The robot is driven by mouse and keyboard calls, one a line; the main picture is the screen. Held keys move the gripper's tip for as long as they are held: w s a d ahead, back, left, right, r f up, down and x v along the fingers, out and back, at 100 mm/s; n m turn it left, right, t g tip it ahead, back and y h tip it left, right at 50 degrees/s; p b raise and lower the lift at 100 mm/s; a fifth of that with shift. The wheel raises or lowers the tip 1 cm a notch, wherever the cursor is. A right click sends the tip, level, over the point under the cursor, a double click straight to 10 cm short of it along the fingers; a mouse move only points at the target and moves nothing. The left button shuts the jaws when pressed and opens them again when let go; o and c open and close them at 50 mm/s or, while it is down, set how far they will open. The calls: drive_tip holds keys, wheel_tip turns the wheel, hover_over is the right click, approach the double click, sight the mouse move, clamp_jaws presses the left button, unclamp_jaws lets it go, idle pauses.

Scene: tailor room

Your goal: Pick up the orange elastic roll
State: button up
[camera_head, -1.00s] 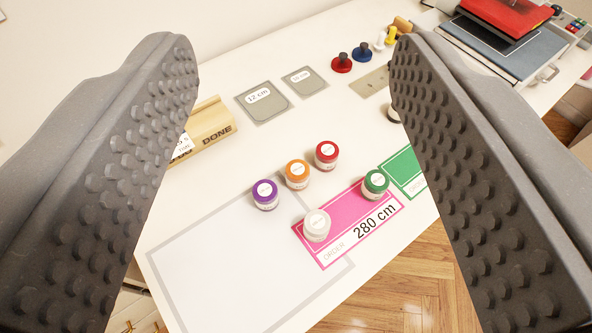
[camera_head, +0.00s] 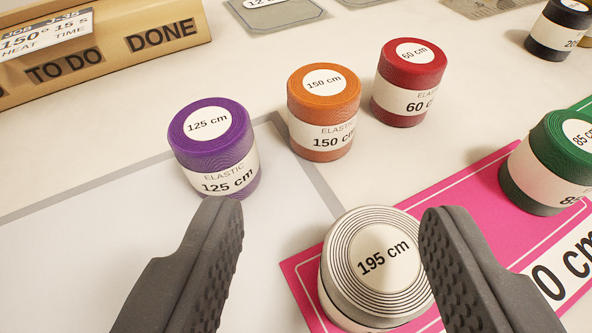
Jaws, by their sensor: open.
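The orange elastic roll (camera_head: 316,104), labelled 150 cm, stands upright on the white table at the corner of a grey-bordered area. It lies beyond my gripper (camera_head: 335,215), roughly centred ahead between the fingers. My gripper is open and empty, its fingers well apart. The right finger overlaps the edge of the white 195 cm roll (camera_head: 352,282) in the picture; I cannot tell whether they touch. The orange roll is fully in view.
A purple 125 cm roll (camera_head: 208,143) stands left of the orange one and a red 60 cm roll (camera_head: 410,72) close on its right. A green 85 cm roll (camera_head: 543,170) stands on a pink order card (camera_head: 465,187). A wooden TO DO/DONE holder (camera_head: 110,35) is at the back left.

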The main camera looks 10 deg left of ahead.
approach(324, 103)
drive_tip(key=x, duration=0.2)
drive_tip(key=b+x, duration=0.1)
drive_tip(key=x, duration=0.1)
drive_tip(key=shift+w+f, duration=0.25)
drive_tip(key=shift+f, duration=0.15)
drive_tip(key=shift+r+b+x, duration=0.2)
drive_tip(key=shift+b+x, duration=0.25)
drive_tip(key=shift+x, duration=2.35)
drive_tip(key=shift+w, duration=0.1)
drive_tip(key=c, duration=0.6)
